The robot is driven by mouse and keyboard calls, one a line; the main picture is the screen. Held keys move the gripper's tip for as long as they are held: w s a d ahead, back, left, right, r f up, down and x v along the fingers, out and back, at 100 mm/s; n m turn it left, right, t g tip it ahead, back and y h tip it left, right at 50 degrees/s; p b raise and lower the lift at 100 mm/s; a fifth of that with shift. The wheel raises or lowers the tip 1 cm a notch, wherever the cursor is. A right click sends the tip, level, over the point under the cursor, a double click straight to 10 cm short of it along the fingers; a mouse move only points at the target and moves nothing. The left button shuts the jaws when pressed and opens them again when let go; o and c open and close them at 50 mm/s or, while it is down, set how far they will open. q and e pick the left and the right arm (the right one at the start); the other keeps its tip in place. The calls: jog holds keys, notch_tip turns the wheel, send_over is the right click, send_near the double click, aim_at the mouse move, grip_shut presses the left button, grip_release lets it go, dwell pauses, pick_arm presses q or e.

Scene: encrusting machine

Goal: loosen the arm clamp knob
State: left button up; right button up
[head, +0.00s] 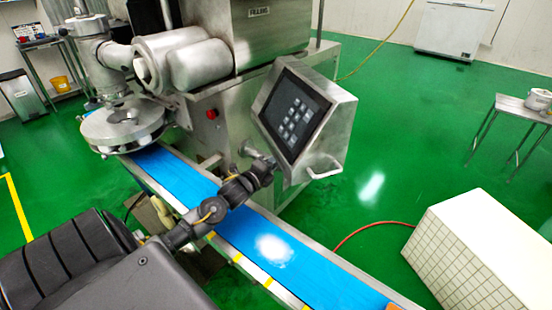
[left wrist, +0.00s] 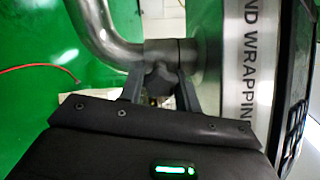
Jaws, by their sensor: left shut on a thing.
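The arm clamp knob (left wrist: 160,82) is a dark grey lobed knob under the metal collar (left wrist: 165,51) of the bent panel arm, in the left wrist view. My left gripper (left wrist: 160,92) is shut on the knob, with one finger on each side. In the head view my left gripper (head: 266,165) reaches up from the lower left to the panel's left side. The knob cannot be made out there. The control panel (head: 296,110) stands tilted beside the gripper. My right gripper is not in view.
The blue conveyor belt (head: 235,218) runs beneath my left arm. The steel machine body (head: 215,125) stands behind the gripper. In the left wrist view the bent pipe (left wrist: 101,30) rises left of the knob and the labelled panel side (left wrist: 248,70) is close on the right.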

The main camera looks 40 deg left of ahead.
pick_arm(q)
jog(key=n+p, duration=0.2)
jog(key=n, duration=0.2)
jog(key=shift+r+n, duration=0.1)
jog(key=shift+n, duration=0.3)
jog(key=n+p, duration=0.2)
jog(key=n, duration=0.1)
jog(key=shift+n, duration=0.3)
jog(key=n+p, duration=0.2)
jog(key=n, duration=0.1)
jog(key=shift+n, duration=0.3)
jog(key=n+p, duration=0.1)
jog(key=n, duration=0.3)
jog(key=shift+p, duration=0.3)
jog(key=shift+n+p, duration=0.3)
jog(key=shift+n, duration=0.5)
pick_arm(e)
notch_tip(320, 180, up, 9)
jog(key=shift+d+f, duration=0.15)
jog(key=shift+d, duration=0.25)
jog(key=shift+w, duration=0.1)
pick_arm(q)
jog(key=shift+f, duration=0.2)
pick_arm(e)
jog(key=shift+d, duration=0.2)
pick_arm(q)
jog(key=o, duration=1)
jog(key=shift+s, duration=0.15)
